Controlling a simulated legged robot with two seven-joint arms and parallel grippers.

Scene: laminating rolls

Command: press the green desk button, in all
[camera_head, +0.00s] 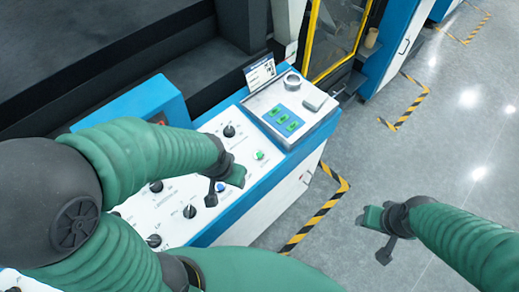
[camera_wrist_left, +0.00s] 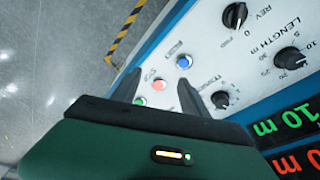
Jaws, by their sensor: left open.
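The green desk button (camera_head: 259,155) sits on the white sloped panel of the desk, to the right of my left gripper in the head view. In the left wrist view the green button (camera_wrist_left: 140,101) shows close beside the left finger. My left gripper (camera_head: 225,186) is open and empty above the panel. In the left wrist view its fingers (camera_wrist_left: 160,80) stand apart, with a red button (camera_wrist_left: 159,85) seen between them. A blue button (camera_head: 220,187) shows near the fingers. My right gripper (camera_head: 376,236) looks open and empty over the floor, away from the desk.
Several black knobs (camera_head: 229,131) stand up from the panel. A grey box with green displays (camera_head: 282,116) and a small sign (camera_head: 260,72) are at the desk's far end. Grey floor with striped tape (camera_head: 318,218) is clear at right.

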